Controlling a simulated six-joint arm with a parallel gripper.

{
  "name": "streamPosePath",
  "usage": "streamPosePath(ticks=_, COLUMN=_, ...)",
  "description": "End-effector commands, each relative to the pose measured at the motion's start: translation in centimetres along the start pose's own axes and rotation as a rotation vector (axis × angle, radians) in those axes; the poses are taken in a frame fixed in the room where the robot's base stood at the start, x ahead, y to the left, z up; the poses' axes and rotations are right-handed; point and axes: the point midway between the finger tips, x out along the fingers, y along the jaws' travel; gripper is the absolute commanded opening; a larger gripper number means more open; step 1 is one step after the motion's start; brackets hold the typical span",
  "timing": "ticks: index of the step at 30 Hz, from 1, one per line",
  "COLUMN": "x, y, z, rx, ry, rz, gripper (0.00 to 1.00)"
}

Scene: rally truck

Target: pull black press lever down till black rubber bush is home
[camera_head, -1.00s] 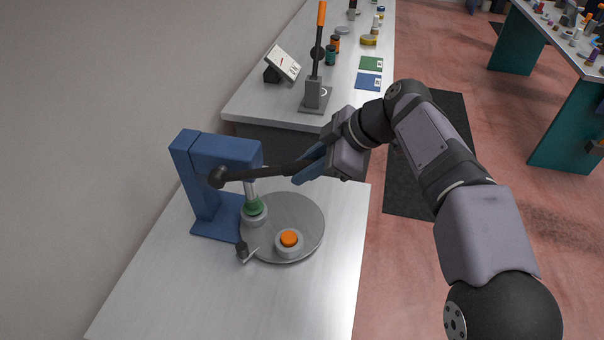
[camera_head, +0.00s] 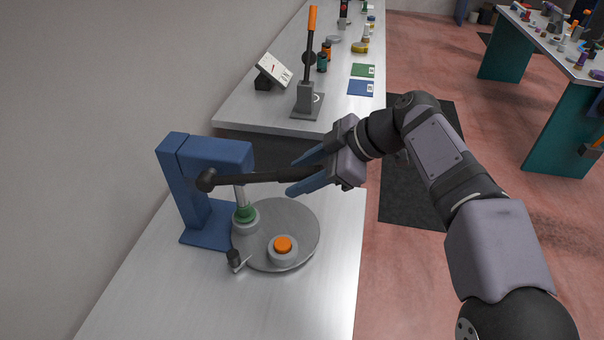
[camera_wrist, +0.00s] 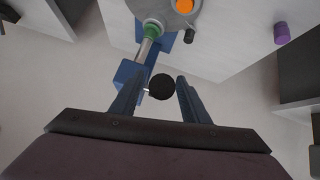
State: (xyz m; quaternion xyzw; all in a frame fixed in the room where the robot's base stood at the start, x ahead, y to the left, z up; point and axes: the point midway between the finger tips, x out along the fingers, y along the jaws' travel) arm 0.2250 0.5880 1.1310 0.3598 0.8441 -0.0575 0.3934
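The black press lever (camera_head: 250,177) runs nearly level from its pivot on the blue press (camera_head: 218,155) to my gripper (camera_head: 308,175). In the wrist view the lever's round black end (camera_wrist: 161,87) lies between my gripper's two blue fingers (camera_wrist: 157,92). The fingers are spread, with a clear gap on the right side. The press ram (camera_head: 240,196) comes down onto a green part (camera_head: 244,213) in a grey holder on the round plate (camera_head: 298,213). I cannot make out a black rubber bush for certain; a small black piece (camera_head: 233,257) stands at the plate's near left edge.
An orange-topped grey holder (camera_head: 283,246) sits on the plate. Behind is another bench with an orange-handled lever (camera_head: 311,45), a tilted gauge panel (camera_head: 273,70) and green and blue cards. The near bench front is clear. A purple cylinder (camera_wrist: 281,33) shows in the wrist view.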

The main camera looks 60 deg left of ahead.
Motion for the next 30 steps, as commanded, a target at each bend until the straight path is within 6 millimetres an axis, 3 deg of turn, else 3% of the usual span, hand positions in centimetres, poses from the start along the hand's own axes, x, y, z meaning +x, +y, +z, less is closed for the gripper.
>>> streamPosePath(ticks=8, x=-0.6, y=0.1, z=0.1, rx=0.000, ry=0.000, rz=0.003, gripper=0.42)
streamPosePath(ticks=21, x=-6.1, y=0.1, z=0.1, rx=0.000, ry=0.000, rz=0.003, gripper=0.42)
streamPosePath(ticks=30, x=-7.4, y=0.0, z=0.0, rx=0.000, ry=0.000, rz=0.000, gripper=0.42)
